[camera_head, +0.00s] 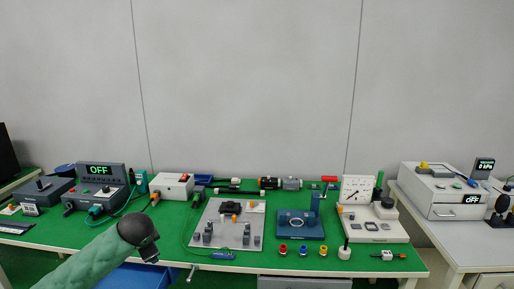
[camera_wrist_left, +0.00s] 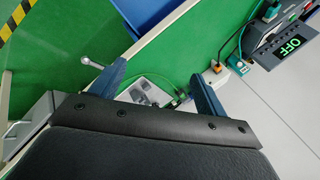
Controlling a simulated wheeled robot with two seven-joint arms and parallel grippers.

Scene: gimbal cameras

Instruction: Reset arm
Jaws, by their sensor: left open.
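My left arm (camera_head: 95,258) comes in from the lower left of the head view, in a green padded sleeve with a dark end piece. Its fingers cannot be made out there. In the left wrist view my left gripper (camera_wrist_left: 158,75) shows two blue-grey fingers spread apart, with nothing between them. Beyond the fingers lie a light board with grey parts (camera_wrist_left: 150,92) and the green tabletop (camera_wrist_left: 160,48). My right gripper is in neither view.
The green table (camera_head: 270,263) holds a grey fixture board (camera_head: 222,205), a blue ring fixture (camera_head: 300,223), a gauge unit (camera_head: 357,189) and an OFF-display box (camera_head: 98,170). A white side table (camera_head: 450,255) stands right. A grey wall (camera_head: 250,80) is behind.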

